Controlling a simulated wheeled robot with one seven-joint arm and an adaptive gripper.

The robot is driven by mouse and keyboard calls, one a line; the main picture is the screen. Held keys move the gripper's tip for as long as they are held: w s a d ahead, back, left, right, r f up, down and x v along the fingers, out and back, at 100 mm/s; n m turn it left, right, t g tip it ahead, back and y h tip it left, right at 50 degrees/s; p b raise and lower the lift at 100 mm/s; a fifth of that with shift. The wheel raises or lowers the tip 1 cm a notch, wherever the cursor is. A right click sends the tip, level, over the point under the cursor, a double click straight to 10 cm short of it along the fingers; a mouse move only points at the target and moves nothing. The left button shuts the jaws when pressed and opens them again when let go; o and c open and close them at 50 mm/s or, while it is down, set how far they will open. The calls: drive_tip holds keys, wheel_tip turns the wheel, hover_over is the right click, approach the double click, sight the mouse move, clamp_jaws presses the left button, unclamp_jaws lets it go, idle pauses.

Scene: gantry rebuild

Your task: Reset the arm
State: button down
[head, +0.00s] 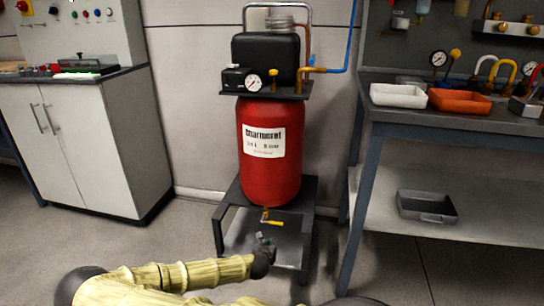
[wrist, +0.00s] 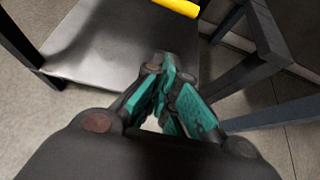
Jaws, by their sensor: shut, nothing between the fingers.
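My arm (head: 190,275), in a pale yellow sleeve, reaches across the bottom of the head view. My gripper (head: 266,240) is small there, at the front of the metal stand under the red tank. In the wrist view my gripper (wrist: 165,85) has its teal fingers together, with nothing between them. Below and beyond the fingers is the stand's grey lower plate (wrist: 100,40). A yellow valve handle (wrist: 178,6) shows at the top edge of the wrist view, beyond the fingertips and apart from them.
The red tank (head: 270,175) stands on a dark metal stand (head: 230,205) with a brass drain valve (head: 265,215) below. A white cabinet (head: 85,140) stands left. A workbench (head: 460,120) with trays stands right, a grey bin (head: 427,206) on its lower shelf. Floor in front is open.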

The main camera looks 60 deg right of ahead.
drive_tip(key=shift+s+a+r, duration=0.2)
drive_tip(key=shift+a+r, duration=0.1)
drive_tip(key=shift+a, duration=0.25)
drive_tip(key=s+a+f+m+g+y, duration=0.2)
drive_tip(key=s+a+f+m, duration=0.3)
drive_tip(key=a, duration=0.4)
drive_tip(key=s+a+f+m+g+y, duration=0.1)
drive_tip(key=s+a+f+m+y, duration=0.25)
drive_tip(key=s+a+m, duration=0.4)
drive_tip(key=s+a+r+m+y, duration=0.1)
drive_tip(key=s+a+m+y, duration=0.3)
drive_tip(key=a, duration=1.2)
drive_tip(key=w+a+r+m+y, duration=0.15)
drive_tip(key=a+m, duration=0.35)
drive_tip(key=a, duration=1.1)
wheel_tip(320, 180, up, 31)
drive_tip(key=p, duration=3)
drive_tip(key=shift+s+a+f, duration=0.2)
drive_tip(key=shift+s+a, duration=0.15)
drive_tip(key=shift+a, duration=0.05)
